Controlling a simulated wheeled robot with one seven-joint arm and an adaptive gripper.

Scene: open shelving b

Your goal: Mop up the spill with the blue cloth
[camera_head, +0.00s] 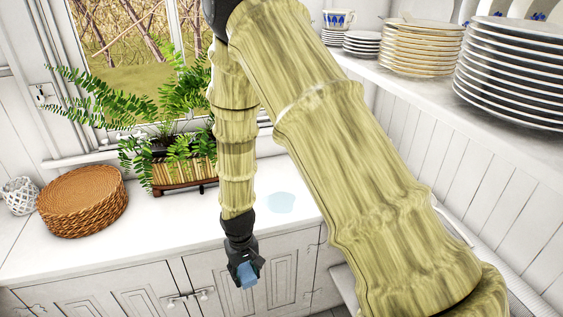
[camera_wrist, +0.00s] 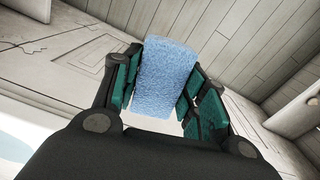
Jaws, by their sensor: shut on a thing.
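The blue cloth (camera_head: 247,275) is a small thick block held in my gripper (camera_head: 245,268). It also shows in the wrist view (camera_wrist: 168,80), between the green-padded fingers of my gripper (camera_wrist: 165,90). My gripper is shut on it, in front of the cabinet doors and near the counter's front edge. The spill (camera_head: 281,202) is a pale blue patch on the white counter, to the right of and beyond my gripper. The cloth is apart from the spill. Part of a pale blue patch, likely the spill, shows at the left edge of the wrist view (camera_wrist: 12,150).
A potted fern (camera_head: 180,165) stands on the counter behind my arm. Round woven mats (camera_head: 82,200) and a white lattice ball (camera_head: 20,195) are at the left. Stacked plates (camera_head: 515,75) fill the shelf at upper right.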

